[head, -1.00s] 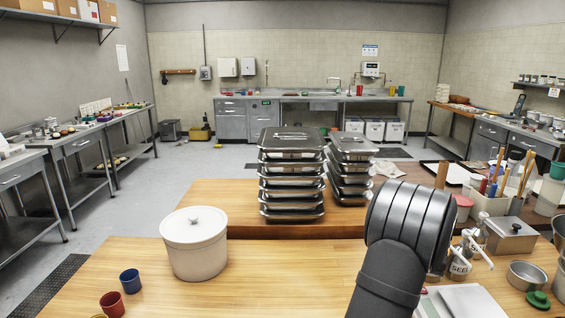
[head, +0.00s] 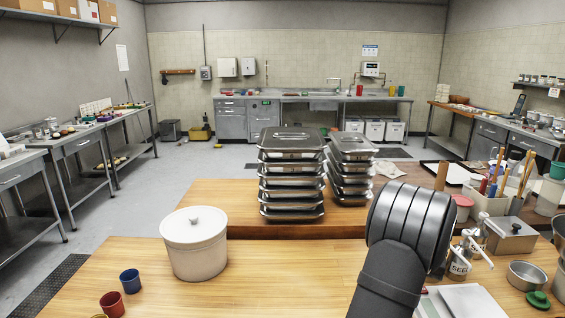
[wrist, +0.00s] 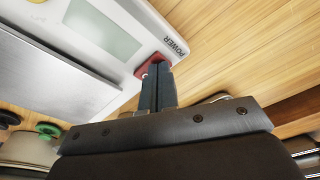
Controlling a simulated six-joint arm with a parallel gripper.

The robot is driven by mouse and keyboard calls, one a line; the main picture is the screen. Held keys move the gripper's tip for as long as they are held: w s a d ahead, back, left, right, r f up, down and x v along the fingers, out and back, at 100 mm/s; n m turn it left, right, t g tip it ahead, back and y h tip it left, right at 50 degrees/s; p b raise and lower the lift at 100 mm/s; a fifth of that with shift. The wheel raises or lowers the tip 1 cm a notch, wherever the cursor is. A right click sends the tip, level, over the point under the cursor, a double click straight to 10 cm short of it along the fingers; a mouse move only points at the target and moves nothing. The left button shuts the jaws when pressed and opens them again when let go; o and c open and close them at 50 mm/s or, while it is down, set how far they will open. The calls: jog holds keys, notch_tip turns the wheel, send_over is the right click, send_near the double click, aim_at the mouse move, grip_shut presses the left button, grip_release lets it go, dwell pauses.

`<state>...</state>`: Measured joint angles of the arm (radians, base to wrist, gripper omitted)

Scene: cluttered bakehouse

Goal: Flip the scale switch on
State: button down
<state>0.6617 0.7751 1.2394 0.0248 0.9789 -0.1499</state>
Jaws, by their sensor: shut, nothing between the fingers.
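In the wrist view a white scale (wrist: 138,20) with a pale display (wrist: 100,35) and a steel plate (wrist: 50,62) lies on the wooden worktop. A red switch (wrist: 150,64) sits at its edge beside the word POWER. My gripper (wrist: 158,72) is shut and empty, with its fingertips right at the red switch. They cover part of it, so I cannot tell which way it is tilted or whether they touch it.
A lidded white pot (head: 194,245) and blue (head: 130,281) and red (head: 112,304) cups stand at left on the worktop. Stacked trays (head: 291,180) stand behind. Shakers (head: 462,258) and a metal bowl (head: 526,275) crowd the right.

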notch_tip(320, 180, up, 7)
dwell(0.8)
jog(key=shift+f, duration=0.1)
notch_tip(320, 180, down, 7)
dwell(0.8)
jog(key=shift+r, duration=0.2)
jog(key=shift+r, duration=4.1)
jog(key=s+d+r+m+t+y, duration=0.2)
jog(key=s+r+m, duration=0.3)
jog(key=m, duration=0.7)
jog(key=shift+s+d+t, duration=0.5)
jog(key=shift+s+d, duration=0.2)
jog(key=shift+s, duration=0.2)
